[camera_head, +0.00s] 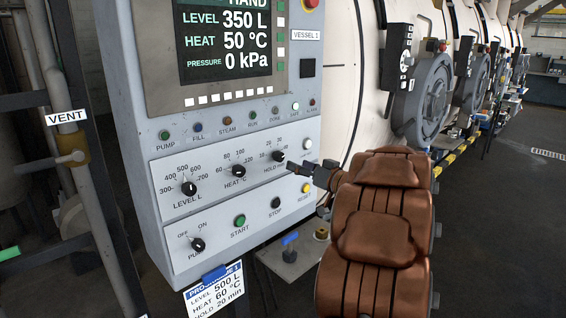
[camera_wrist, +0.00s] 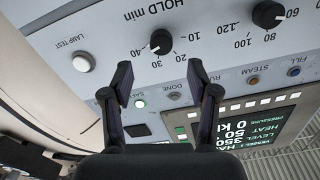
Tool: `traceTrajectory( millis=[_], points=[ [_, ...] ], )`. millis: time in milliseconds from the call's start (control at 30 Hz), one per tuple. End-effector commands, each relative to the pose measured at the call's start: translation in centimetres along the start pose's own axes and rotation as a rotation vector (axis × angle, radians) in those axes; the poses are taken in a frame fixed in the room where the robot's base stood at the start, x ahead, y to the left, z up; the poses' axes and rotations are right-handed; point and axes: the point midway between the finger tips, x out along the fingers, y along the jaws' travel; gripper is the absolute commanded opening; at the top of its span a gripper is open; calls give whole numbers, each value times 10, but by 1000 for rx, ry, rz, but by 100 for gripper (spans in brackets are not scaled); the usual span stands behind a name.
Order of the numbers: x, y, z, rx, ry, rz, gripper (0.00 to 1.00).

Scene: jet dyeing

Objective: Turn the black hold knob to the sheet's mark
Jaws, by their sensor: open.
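The black hold knob (camera_head: 278,156) is on the grey control panel, right of the heat knob. The programme sheet (camera_head: 215,292) below the panel reads level 500 L, heat 60 °C, hold 20 min. My gripper (camera_wrist: 158,75) is open and empty, its two fingers spread just short of the hold knob. In the head view my gripper (camera_head: 301,166) is at the knob's right, partly covering its label.
The heat knob (camera_head: 239,171), level knob (camera_head: 189,188) and pump switch (camera_head: 198,244) share the panel. The white lamp test button (camera_head: 307,144), yellow reset button (camera_head: 306,188) and black stop button (camera_head: 275,202) lie close around my gripper. The screen (camera_head: 230,40) is above.

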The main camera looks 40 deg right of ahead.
Motion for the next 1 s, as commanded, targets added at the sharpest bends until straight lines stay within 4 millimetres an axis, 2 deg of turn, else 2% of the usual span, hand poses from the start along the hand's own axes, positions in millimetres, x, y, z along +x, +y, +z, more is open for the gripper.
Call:
traceTrajectory(
  millis=[167, 600, 800, 1000],
  points=[
    [6, -1, 0, 8, 3, -19, 60],
    [64, -1, 1, 9, 2, -15, 60],
    [75, -2, 0, 7, 3, -16, 60],
    [76, -2, 0, 7, 4, -15, 60]
  ],
)
